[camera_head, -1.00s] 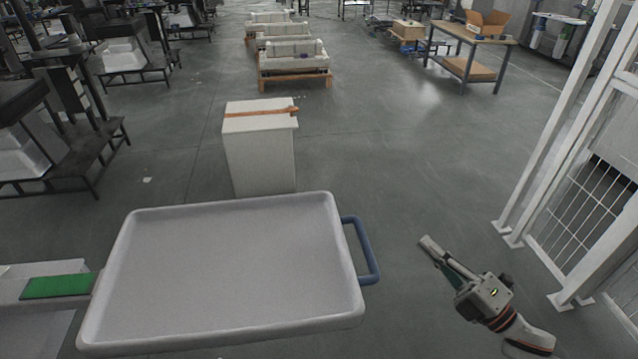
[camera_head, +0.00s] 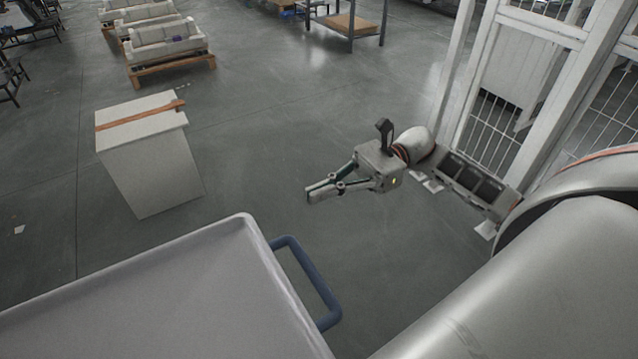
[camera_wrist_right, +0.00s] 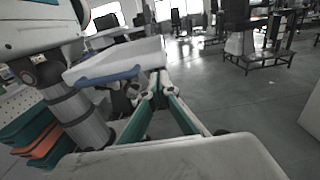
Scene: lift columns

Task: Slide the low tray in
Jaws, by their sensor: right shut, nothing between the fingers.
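A shallow grey-white tray (camera_head: 180,300) with a raised rim fills the lower left of the head view, partly cut off by the frame. A blue handle (camera_head: 318,288) sticks out from its right side. My right gripper (camera_head: 310,194) is shut and empty. It hangs beyond the tray's far right corner, apart from the tray and the handle. In the right wrist view the tray (camera_wrist_right: 128,57) and its blue handle (camera_wrist_right: 98,80) show past the shut fingers (camera_wrist_right: 158,82). My left gripper is not in view.
A white box with an orange strap (camera_head: 158,165) stands on the floor beyond the tray. A white frame with wire mesh (camera_head: 500,120) stands at the right, behind my right arm. Open floor lies around the gripper. Pallets with white loads (camera_head: 165,50) are farther back.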

